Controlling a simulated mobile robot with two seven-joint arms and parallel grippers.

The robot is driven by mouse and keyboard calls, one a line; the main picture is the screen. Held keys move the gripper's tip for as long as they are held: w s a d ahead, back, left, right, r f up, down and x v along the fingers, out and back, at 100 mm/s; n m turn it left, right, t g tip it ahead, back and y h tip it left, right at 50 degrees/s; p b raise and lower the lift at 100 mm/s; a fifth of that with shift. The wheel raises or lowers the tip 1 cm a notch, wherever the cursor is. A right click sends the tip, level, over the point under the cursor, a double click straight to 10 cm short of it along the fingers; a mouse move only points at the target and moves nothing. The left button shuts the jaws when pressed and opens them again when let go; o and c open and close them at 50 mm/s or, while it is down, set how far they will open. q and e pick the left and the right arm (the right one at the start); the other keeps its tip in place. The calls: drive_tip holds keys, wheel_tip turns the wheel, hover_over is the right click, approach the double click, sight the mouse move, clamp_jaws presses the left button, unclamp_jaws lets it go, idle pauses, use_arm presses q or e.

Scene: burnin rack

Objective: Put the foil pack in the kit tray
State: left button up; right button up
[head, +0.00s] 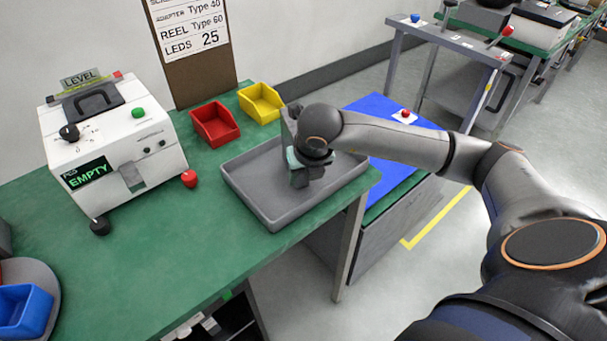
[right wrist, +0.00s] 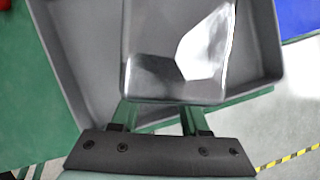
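The foil pack (right wrist: 185,55) is a shiny silver, rounded rectangle, large and close in the right wrist view. My right gripper (right wrist: 158,118) has its fingers at the pack's near edge and appears shut on it; the pack hides the fingertips. The kit tray (right wrist: 65,60) is grey and shallow, and lies behind the pack in that view. In the head view the kit tray (head: 262,215) sits at the right end of the green bench, with my right gripper (head: 299,178) pointing down over it. I cannot tell whether the pack touches the tray floor. My left gripper is not in view.
A red bin (head: 215,126) and a yellow bin (head: 262,103) stand behind the tray. A white machine (head: 115,150) reading EMPTY stands at the left, with a red knob (head: 190,179) near it. The bench (head: 170,255) is clear in front. A blue surface (head: 385,125) lies right.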

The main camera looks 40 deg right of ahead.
drive_tip(key=o, duration=0.5)
drive_tip(key=shift+c, duration=0.2)
drive_tip(key=v, duration=1.2)
